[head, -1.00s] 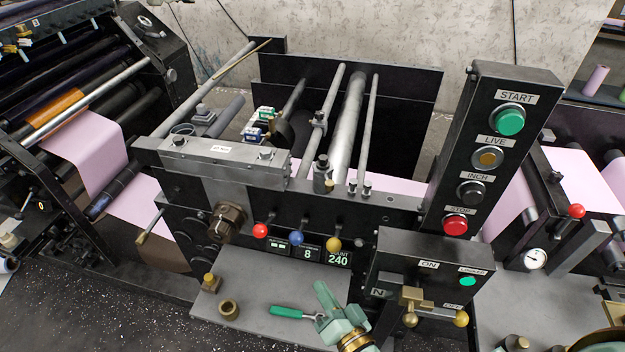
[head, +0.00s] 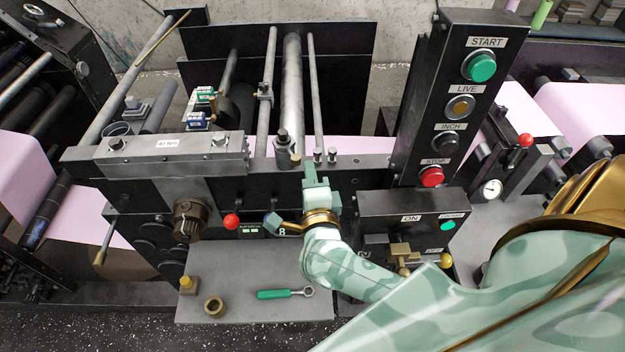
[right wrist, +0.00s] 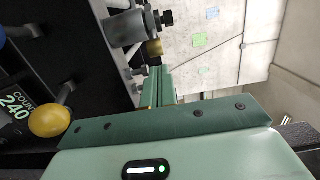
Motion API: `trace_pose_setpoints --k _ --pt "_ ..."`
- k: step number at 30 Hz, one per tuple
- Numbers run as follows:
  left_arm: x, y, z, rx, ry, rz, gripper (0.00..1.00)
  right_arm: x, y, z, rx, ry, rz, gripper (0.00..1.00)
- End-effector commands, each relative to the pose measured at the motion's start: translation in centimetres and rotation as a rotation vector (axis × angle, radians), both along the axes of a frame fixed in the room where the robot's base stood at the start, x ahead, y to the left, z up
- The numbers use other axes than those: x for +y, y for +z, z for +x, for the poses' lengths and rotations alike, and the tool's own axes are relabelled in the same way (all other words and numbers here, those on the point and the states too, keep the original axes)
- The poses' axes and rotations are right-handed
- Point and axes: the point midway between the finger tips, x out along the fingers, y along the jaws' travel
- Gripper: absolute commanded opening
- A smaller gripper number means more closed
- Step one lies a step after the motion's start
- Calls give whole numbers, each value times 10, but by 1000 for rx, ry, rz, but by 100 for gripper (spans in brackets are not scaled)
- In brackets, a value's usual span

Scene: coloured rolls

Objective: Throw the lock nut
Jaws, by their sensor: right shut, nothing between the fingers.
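My right gripper (head: 311,168) is shut and empty, its fingers pointing at the top rail of the press. In the right wrist view its closed fingers (right wrist: 160,85) end just short of a small brass piece (right wrist: 154,48) beside a grey cylindrical fitting (right wrist: 125,28) with a dark bolt. In the head view this fitting (head: 283,150) stands upright on the rail, just left of the fingertips. I cannot tell for sure which part is the lock nut. A loose brass ring nut (head: 214,306) lies on the front shelf. My left gripper is out of view.
A red-knobbed lever (head: 231,222) and yellow ball knob (right wrist: 50,120) stick out near my wrist. The button column (head: 450,95) rises to the right of my gripper.

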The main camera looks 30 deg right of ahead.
Motion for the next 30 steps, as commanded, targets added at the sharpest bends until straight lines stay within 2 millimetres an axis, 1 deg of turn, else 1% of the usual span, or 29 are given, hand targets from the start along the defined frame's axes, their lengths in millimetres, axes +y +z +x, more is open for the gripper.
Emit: trace_pose_setpoints --k 1,3,8,20,30 --pt "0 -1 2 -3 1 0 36 -3 0 7 -2 0 -3 0" --pt "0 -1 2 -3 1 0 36 -7 0 14 -1 1 -3 0" --pt "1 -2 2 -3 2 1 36 -11 0 24 0 1 -2 0" --pt "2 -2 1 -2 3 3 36 -12 0 25 0 -1 -1 0" --pt "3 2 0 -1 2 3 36 -7 1 25 0 -56 -1 0"
